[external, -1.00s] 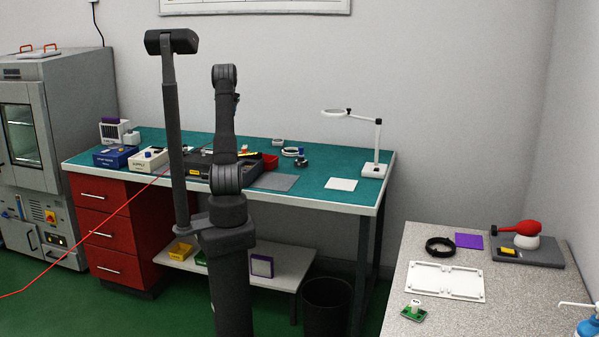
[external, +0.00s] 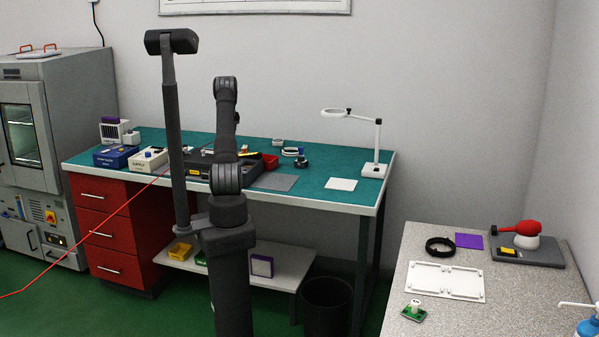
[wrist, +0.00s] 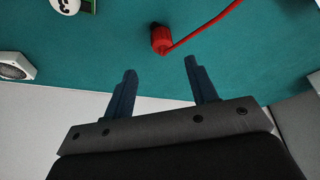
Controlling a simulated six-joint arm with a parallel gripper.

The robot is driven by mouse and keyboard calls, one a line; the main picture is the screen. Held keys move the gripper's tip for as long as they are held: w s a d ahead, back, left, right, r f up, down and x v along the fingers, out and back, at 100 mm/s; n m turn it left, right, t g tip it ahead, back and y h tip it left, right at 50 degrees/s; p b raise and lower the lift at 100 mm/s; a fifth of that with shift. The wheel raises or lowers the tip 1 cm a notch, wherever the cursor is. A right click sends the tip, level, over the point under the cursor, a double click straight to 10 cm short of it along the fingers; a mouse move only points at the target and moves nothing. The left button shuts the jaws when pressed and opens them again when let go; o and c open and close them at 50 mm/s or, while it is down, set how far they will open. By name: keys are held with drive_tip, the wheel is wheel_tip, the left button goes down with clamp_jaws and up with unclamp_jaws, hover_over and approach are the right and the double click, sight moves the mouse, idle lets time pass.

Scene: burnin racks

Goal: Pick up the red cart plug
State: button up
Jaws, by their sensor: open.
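The red cart plug (wrist: 161,40) shows in the wrist view at the top middle, lying on the teal bench mat, with a red cable (wrist: 205,24) running from it to the upper right. My gripper (wrist: 160,68) is open and empty. Its two dark blue fingers point toward the plug, which is beyond the fingertips and between their lines, apart from them. In the external view my arm hides the gripper, and I cannot make out the plug; a red cable (external: 95,225) runs from the bench edge down to the floor.
The bench (external: 310,196) holds a blue box (external: 115,157), a white box (external: 149,160), a dark tray and a magnifier lamp (external: 373,170). In the wrist view, a white round-topped object (wrist: 65,5) is at the upper left and a grey-white part (wrist: 14,68) at the left edge. The mat around the plug is clear.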

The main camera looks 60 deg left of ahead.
drive_tip(key=x, duration=0.2)
drive_tip(key=shift+a+f, duration=0.15)
drive_tip(key=shift+f, duration=0.1)
drive_tip(key=x, duration=0.5)
drive_tip(key=shift+s+f, duration=0.2)
drive_tip(key=shift+s, duration=0.05)
drive_tip(key=c, duration=1.1)
drive_tip(key=shift+o, duration=0.2)
drive_tip(key=shift+r, duration=0.1)
